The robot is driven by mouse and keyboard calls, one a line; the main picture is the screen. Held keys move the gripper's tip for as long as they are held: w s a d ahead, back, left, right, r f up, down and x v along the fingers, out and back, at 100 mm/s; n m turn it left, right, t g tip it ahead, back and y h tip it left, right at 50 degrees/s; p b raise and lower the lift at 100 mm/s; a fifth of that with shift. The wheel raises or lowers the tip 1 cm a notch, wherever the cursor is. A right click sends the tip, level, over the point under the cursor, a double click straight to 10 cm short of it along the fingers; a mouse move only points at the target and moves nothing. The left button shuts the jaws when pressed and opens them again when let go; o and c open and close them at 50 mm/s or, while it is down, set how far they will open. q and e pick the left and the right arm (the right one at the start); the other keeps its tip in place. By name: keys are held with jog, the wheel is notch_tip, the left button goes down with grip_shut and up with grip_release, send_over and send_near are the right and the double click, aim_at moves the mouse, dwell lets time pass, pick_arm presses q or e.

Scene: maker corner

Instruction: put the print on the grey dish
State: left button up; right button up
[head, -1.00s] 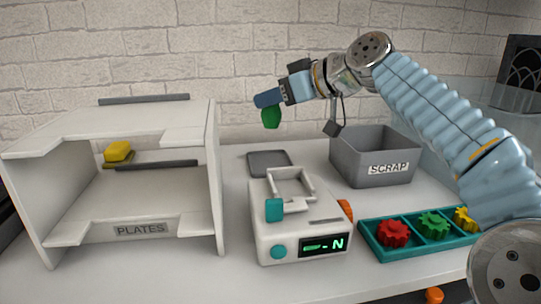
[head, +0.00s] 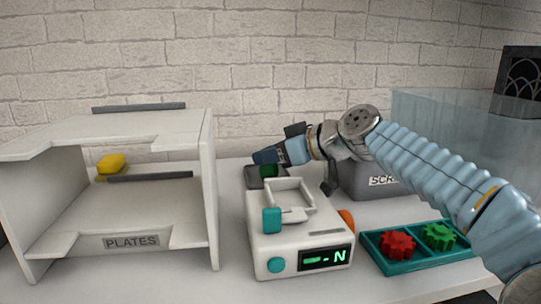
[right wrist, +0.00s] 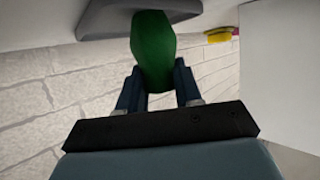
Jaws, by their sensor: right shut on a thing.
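My right gripper (head: 268,157) is shut on the green print (head: 268,171), low over the grey dish (head: 253,178) behind the white machine. The right wrist view shows the green print (right wrist: 153,50) between both fingers (right wrist: 158,85), its far end against or just over the grey dish (right wrist: 105,22). I cannot tell whether print and dish touch. My left gripper is not in view.
A white machine (head: 300,230) with a raised handle stands just in front of the dish. A grey SCRAP bin (head: 360,178) is to its right, partly behind my arm. A teal gear tray (head: 400,266) lies front right. A PLATES shelf (head: 208,190) with a yellow piece (head: 111,163) stands left.

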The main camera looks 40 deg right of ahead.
jog(key=shift+f, duration=0.2)
jog(key=o, duration=1.1)
jog(key=shift+r, duration=0.15)
jog(key=shift+r, duration=0.15)
jog(key=v, duration=1.2)
jog(key=shift+p, duration=0.4)
